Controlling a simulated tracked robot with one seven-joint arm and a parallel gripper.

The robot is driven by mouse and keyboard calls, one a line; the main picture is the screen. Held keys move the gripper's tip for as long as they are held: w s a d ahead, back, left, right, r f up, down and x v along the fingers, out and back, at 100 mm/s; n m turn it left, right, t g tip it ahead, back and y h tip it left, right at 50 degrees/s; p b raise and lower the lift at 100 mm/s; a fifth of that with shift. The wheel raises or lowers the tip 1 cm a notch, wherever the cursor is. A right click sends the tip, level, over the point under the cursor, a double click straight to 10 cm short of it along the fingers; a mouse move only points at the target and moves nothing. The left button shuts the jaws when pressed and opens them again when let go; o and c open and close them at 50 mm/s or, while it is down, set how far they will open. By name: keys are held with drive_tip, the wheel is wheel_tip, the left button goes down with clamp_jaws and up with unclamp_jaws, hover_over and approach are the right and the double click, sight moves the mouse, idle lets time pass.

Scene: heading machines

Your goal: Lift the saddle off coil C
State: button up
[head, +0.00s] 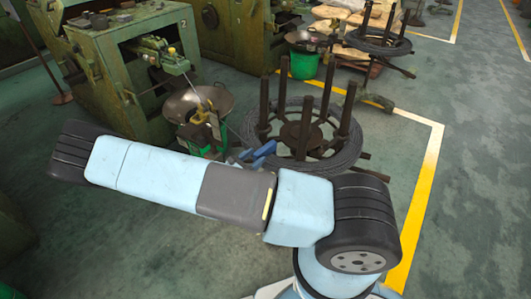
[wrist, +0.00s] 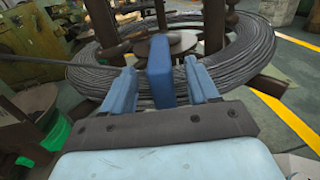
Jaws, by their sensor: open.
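Coil C, which I take to be the near grey wire coil (head: 348,152), lies around a dark stand with several upright posts. It also fills the upper part of the wrist view (wrist: 252,52). A blue upright block, which I take to be the saddle (wrist: 160,76), stands at the coil's near side; it shows small in the head view (head: 265,149). My gripper (wrist: 159,68) is open, with one blue finger on each side of the block. A gap shows on both sides. The block's lower end is partly hidden by my gripper body.
A green machine (head: 115,75) with a metal bowl (head: 197,102) stands left of the coil. Behind are a green bucket (head: 305,66) and a second coil on a stand (head: 378,43). A yellow floor line (head: 420,195) runs at right, with open floor beyond.

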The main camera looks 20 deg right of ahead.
sight(262, 149)
drive_tip(key=x, duration=0.5)
drive_tip(key=shift+w, duration=0.1)
drive_tip(key=c, duration=1.1)
clamp_jaws()
drive_tip(key=shift+r, duration=0.1)
